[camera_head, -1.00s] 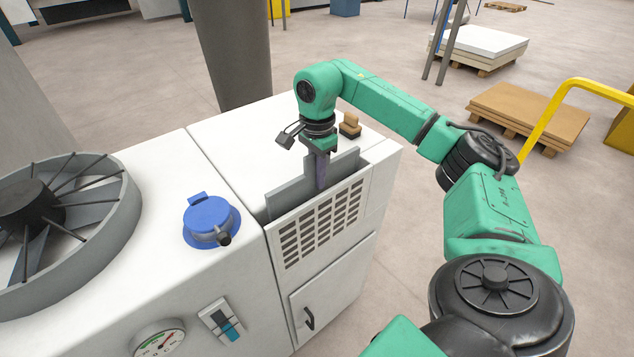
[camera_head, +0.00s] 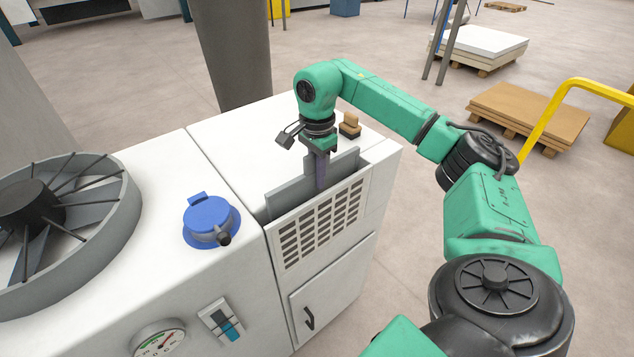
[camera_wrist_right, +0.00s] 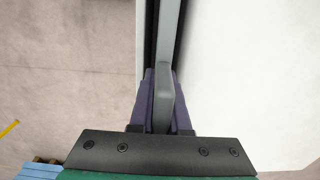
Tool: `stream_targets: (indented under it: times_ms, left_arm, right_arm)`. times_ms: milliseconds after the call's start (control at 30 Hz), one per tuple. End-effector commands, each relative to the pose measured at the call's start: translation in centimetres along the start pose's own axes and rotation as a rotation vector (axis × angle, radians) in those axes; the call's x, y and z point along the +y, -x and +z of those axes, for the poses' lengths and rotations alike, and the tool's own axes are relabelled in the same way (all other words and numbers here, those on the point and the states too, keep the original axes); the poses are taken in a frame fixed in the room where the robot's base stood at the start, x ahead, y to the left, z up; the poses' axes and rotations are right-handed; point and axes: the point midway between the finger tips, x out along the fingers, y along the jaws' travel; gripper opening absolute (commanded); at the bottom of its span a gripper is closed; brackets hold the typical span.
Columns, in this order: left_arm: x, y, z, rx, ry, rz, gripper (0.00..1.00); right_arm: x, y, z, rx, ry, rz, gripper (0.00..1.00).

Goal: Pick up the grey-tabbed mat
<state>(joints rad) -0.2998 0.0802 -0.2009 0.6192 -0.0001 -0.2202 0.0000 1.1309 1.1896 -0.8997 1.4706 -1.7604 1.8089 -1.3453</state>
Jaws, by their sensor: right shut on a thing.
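The grey-tabbed mat (camera_head: 291,202) is a flat grey sheet standing on edge in a slot in the white machine's top, behind a vent grille. Only its upper part shows; the rest is hidden in the slot. My right gripper (camera_head: 321,182) points straight down over the slot, with its purple fingers at the mat's upper edge. In the right wrist view the right gripper (camera_wrist_right: 161,85) has its two fingers on either side of the grey tab (camera_wrist_right: 166,100), shut on it. My left gripper is not in view.
A small wooden-handled stamp-like object (camera_head: 350,124) stands on the machine top just behind the gripper. A blue capped socket (camera_head: 209,220) and a large grey fan (camera_head: 70,225) are to the left. A dark column (camera_head: 232,55) rises behind the machine.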

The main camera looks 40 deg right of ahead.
Motion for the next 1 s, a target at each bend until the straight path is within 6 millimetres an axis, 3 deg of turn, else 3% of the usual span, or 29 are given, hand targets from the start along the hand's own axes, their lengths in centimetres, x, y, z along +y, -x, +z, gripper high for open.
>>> stream_targets:
  times_ms: [700, 867, 1000]
  left_arm:
    - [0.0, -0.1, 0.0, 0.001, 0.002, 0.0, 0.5]
    - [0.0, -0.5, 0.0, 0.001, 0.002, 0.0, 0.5]
    - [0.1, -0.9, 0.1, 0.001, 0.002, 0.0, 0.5]
  right_arm:
    - [-0.1, 0.3, 0.0, -0.001, 0.0, -0.002, 0.0]
    - [-0.1, 1.9, 0.1, -0.002, 0.0, -0.005, 0.0]
    - [-0.1, 4.8, 0.1, -0.003, 0.002, -0.007, 0.0]
